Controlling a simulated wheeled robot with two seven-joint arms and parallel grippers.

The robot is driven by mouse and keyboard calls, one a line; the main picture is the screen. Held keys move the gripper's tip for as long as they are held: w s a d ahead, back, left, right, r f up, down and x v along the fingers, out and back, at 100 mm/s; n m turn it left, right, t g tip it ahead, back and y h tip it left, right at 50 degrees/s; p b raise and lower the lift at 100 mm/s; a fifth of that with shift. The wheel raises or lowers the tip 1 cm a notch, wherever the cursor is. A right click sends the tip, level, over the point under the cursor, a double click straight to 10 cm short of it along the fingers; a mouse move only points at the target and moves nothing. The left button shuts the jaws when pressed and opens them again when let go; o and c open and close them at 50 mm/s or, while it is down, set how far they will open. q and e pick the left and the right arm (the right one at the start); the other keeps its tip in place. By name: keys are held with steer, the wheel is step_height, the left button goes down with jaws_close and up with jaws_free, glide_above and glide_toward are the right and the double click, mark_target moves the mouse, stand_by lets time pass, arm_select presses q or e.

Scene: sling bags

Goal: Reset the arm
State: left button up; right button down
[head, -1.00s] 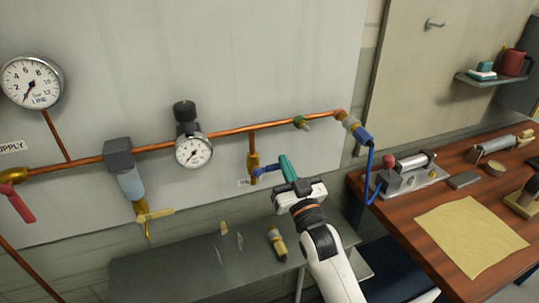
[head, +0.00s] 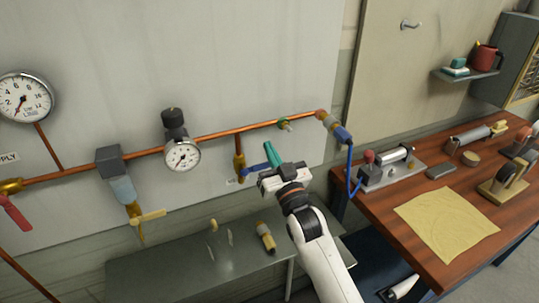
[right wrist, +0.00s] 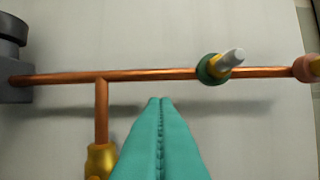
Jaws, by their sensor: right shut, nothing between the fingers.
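My right gripper (head: 271,157) is in the middle of the head view, in front of the wall panel and below the copper pipe (head: 220,133). Its teal fingers are shut with nothing between them, and they point up toward the panel. In the right wrist view the shut fingers (right wrist: 160,102) end just below the copper pipe (right wrist: 150,75) in the picture. A small green-ringed fitting (right wrist: 213,68) is up and to their right. A brass valve (head: 239,168) with a blue handle is just left of the gripper. My left gripper is not in view.
A grey bench (head: 170,270) below the panel holds a yellow-grey fitting (head: 265,236) and small loose parts. The wooden table (head: 400,255) at right bears a yellow cloth (head: 447,220) and several devices. A blue hose (head: 350,175) hangs right of the gripper.

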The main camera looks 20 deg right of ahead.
steer(key=s+a+f+n+g+b, duration=0.1)
steer(key=s+f+g, duration=0.8)
steer(key=s+f, duration=0.65)
steer(key=s+a+f+n+g+b, duration=0.1)
steer(key=s+f+g+b, duration=0.1)
steer(key=s+f+g, duration=1.25)
steer(key=s+f+t, duration=0.2)
steer(key=f, duration=0.9)
steer(key=s+f+t, duration=0.2)
steer(key=f, duration=0.9)
steer(key=s+d+f+g, duration=0.1)
steer(key=s+d+f, duration=0.2)
steer(key=s+f, duration=1.3)
steer(key=shift+s+f+n, duration=0.3)
steer(key=shift+s+f, duration=0.1)
steer(key=shift+s, duration=0.15)
